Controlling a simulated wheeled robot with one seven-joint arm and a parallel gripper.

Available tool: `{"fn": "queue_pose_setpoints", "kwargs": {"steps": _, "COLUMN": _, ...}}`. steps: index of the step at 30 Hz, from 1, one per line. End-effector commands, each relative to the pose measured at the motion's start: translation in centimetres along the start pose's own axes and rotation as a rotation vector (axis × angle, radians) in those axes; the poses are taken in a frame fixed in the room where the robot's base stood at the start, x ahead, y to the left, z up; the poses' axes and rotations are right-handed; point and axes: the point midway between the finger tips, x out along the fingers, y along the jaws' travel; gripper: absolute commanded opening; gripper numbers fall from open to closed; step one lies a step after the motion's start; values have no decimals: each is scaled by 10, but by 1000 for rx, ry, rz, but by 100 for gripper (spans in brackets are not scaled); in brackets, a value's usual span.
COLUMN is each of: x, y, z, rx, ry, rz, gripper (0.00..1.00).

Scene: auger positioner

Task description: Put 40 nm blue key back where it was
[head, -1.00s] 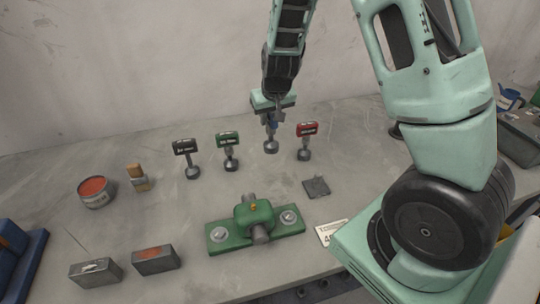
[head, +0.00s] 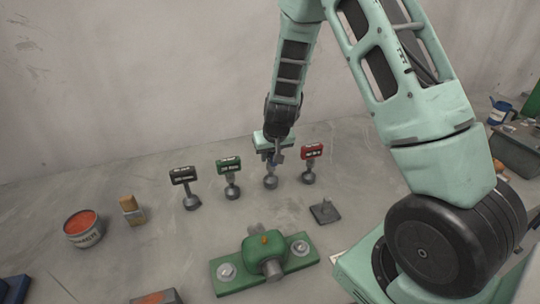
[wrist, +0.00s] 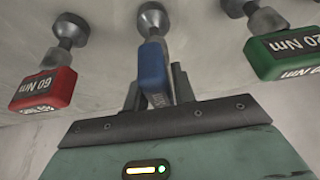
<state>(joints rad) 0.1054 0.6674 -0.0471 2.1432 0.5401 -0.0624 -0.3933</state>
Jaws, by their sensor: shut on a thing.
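The blue key (wrist: 151,66) is between the fingers of my gripper (wrist: 155,92) in the wrist view, and the gripper is shut on it. The key's metal socket end (wrist: 152,20) points away from the gripper. In the head view my gripper (head: 271,158) is over the row of keys, between the green key (head: 229,178) and the red key (head: 310,163). The blue key's metal end (head: 270,181) shows below the gripper there, upright at table level. I cannot tell whether it is seated. Most of the blue handle is hidden by the gripper.
A black key (head: 185,186) stands left of the green one. A green clamp-like fixture (head: 264,257) lies in front, with a small dark plate (head: 325,212) to its right. The wall is close behind.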

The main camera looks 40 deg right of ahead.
Motion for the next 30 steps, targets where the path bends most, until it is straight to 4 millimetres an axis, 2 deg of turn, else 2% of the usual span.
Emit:
{"fn": "queue_pose_setpoints", "kwargs": {"steps": 13, "x": 8, "y": 0, "z": 2, "rx": -1, "ry": 4, "rz": -1, "gripper": 0}}
{"fn": "queue_pose_setpoints", "kwargs": {"steps": 14, "x": 7, "y": 0, "z": 2, "rx": -1, "ry": 2, "rz": -1, "gripper": 31}}
{"fn": "queue_pose_setpoints", "kwargs": {"steps": 15, "x": 6, "y": 0, "z": 2, "rx": -1, "ry": 2, "rz": -1, "gripper": 43}}
{"fn": "queue_pose_setpoints", "kwargs": {"steps": 16, "x": 6, "y": 0, "z": 2, "rx": -1, "ry": 2, "rz": -1, "gripper": 48}}
{"fn": "queue_pose_setpoints", "kwargs": {"steps": 25, "x": 5, "y": 0, "z": 2, "rx": 0, "ry": 2, "rz": -1, "gripper": 48}}
{"fn": "queue_pose_setpoints", "kwargs": {"steps": 30, "x": -7, "y": 0, "z": 1, "rx": -2, "ry": 4, "rz": 0, "gripper": 48}}
